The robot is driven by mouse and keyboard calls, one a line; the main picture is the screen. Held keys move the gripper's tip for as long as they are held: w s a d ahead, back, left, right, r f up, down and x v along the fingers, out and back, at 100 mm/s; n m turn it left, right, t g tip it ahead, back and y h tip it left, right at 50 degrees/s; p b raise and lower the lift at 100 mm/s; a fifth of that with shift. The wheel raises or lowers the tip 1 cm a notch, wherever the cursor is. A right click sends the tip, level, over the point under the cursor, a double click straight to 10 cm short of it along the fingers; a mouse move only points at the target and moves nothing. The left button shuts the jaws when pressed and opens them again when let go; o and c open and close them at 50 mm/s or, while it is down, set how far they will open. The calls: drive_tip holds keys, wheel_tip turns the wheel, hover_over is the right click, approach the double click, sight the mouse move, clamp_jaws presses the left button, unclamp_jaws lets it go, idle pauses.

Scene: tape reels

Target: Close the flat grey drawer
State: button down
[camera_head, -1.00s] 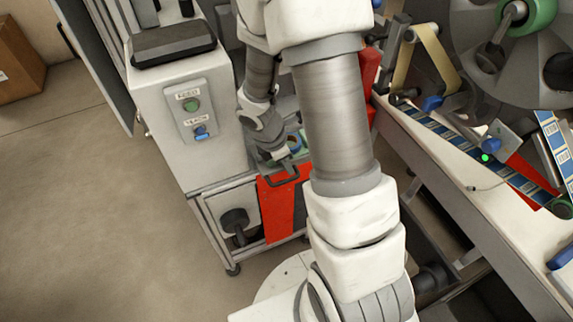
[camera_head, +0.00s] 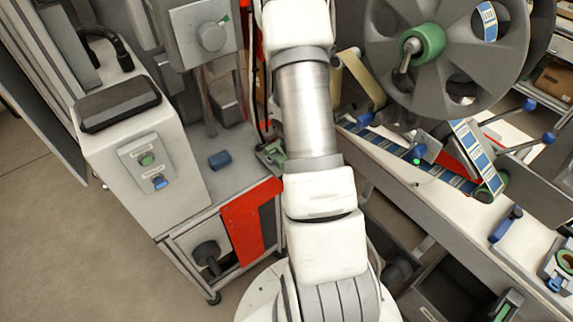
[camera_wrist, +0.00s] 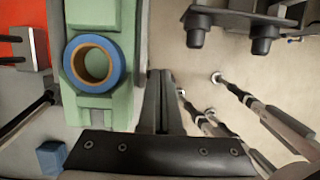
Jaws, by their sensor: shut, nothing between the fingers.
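My gripper (camera_wrist: 161,90) shows in the wrist view with its two grey fingers together and nothing between them. It is beside a pale green holder (camera_wrist: 93,105) carrying a blue ring with a tan inner edge (camera_wrist: 122,62). Floor lies below the fingers on the right. In the head view my arm hides the gripper. A green piece (camera_head: 270,154) shows just left of the arm, above the red panel (camera_head: 243,222) of the machine's cart. I cannot make out the flat grey drawer or its handle for certain in either current view.
A white control box (camera_head: 148,165) with a green and a blue button stands left. A small blue block (camera_head: 220,160) lies on the cart top. A label machine with a large grey reel (camera_head: 470,90) and a white bench (camera_head: 440,190) stand right. Open floor (camera_head: 70,240) lies left.

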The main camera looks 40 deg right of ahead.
drive_tip(key=shift+d+f+p, duration=0.1)
drive_tip(key=shift+d+p, duration=0.4)
drive_tip(key=shift+d, duration=1.1)
drive_tip(key=shift+a, duration=0.2)
